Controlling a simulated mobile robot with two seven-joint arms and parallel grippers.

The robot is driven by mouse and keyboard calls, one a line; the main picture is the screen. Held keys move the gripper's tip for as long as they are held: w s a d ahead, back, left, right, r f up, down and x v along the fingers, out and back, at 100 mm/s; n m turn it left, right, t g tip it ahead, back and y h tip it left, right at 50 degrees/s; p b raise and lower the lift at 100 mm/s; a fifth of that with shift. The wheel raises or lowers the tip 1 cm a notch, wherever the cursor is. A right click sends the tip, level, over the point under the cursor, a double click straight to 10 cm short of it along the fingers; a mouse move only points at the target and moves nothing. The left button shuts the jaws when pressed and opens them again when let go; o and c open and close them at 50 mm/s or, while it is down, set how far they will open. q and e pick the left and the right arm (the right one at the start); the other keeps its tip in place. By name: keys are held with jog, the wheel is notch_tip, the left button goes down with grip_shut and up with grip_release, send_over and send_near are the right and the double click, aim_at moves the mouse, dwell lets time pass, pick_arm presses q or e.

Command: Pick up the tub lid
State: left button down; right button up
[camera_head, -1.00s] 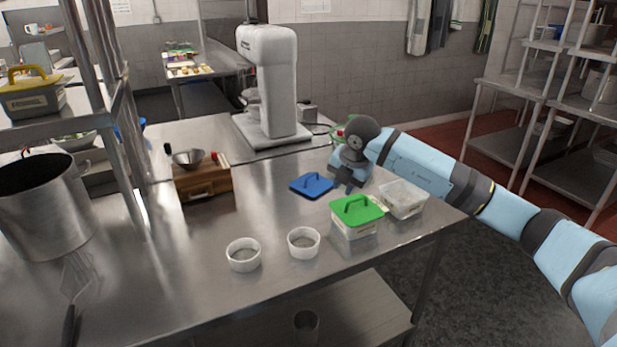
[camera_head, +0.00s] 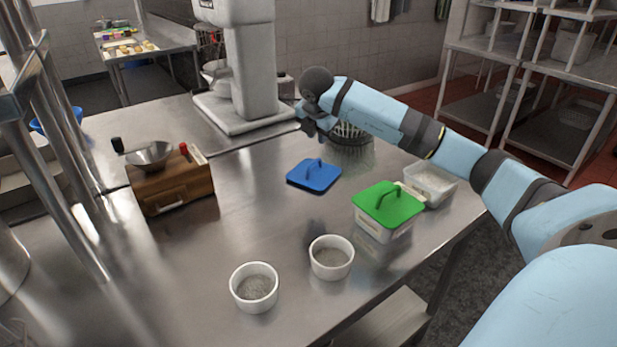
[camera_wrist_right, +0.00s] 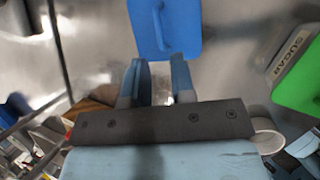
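A blue lid (camera_head: 314,176) with a raised handle lies flat on the steel table. Beside it, to the right, a green lid (camera_head: 388,203) sits on a white tub (camera_head: 380,232); the wrist view shows SUGAR on that tub's side. An uncovered clear tub (camera_head: 430,182) stands behind the green-lidded one. My right gripper (camera_head: 310,126) is above the table, beyond the blue lid in the head view. In the right wrist view its fingers (camera_wrist_right: 160,78) are apart and empty, with the blue lid (camera_wrist_right: 180,35) just ahead of them. My left gripper is not in view.
Two white bowls (camera_head: 255,286) (camera_head: 331,257) stand at the front. The table around the blue lid is clear.

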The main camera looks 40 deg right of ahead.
send_over(317, 159)
jog(key=s+a, duration=0.2)
jog(key=f, duration=0.6)
jog(key=shift+d, duration=0.25)
jog(key=shift+w+a+x, duration=0.1)
jog(key=shift+x, duration=1.5)
jog(key=shift+w+a+x, duration=0.15)
jog(key=shift+x, duration=1.5)
jog(key=shift+s, duration=0.1)
jog(key=shift+r, duration=0.1)
grip_shut()
